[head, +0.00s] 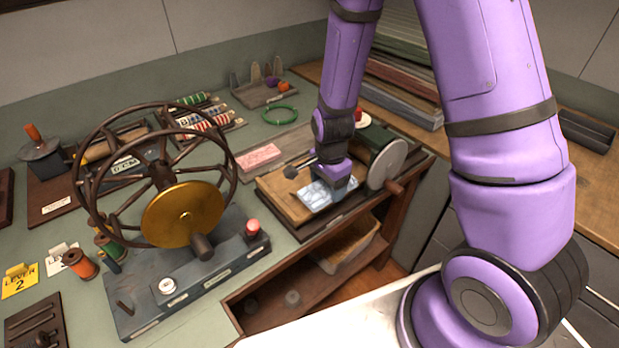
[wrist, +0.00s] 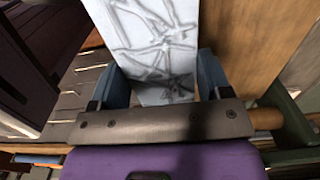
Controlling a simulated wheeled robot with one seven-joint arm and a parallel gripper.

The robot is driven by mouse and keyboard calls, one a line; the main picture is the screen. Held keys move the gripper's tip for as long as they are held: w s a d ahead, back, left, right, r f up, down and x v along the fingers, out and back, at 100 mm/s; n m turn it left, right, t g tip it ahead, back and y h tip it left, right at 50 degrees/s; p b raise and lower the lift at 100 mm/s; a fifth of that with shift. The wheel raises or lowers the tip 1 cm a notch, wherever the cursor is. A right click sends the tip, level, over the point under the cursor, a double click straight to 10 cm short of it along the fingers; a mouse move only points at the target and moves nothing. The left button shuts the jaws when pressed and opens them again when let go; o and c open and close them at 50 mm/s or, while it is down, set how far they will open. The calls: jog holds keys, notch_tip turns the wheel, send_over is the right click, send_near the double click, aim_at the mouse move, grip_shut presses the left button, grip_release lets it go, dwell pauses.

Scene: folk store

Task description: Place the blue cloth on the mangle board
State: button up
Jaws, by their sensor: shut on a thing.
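My gripper (head: 330,182) reaches down over the wooden mangle board (head: 280,197). It is shut on a pale blue-white cloth (head: 317,197) with a crinkled line pattern. In the wrist view the cloth (wrist: 155,45) lies between the two blue-grey fingers of my gripper (wrist: 160,82) and runs off the top edge. In the head view the cloth is over the front right part of the board. I cannot tell whether it touches the board. My gripper hides its far side.
A grey disc with a wooden handle (head: 391,163) stands close to the right of my gripper. A large spoked wheel with a brass disc (head: 183,214) is at left. A pink block (head: 259,157) lies behind the board. An open shelf (head: 300,293) is below.

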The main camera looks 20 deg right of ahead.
jog(key=s, duration=0.5)
send_over(310, 180)
jog(key=shift+s+f, duration=0.2)
jog(key=shift+f, duration=0.7)
jog(key=shift+w+f, duration=0.2)
jog(key=shift+f, duration=1.55)
jog(key=shift+f, duration=0.1)
jog(key=o, duration=0.9)
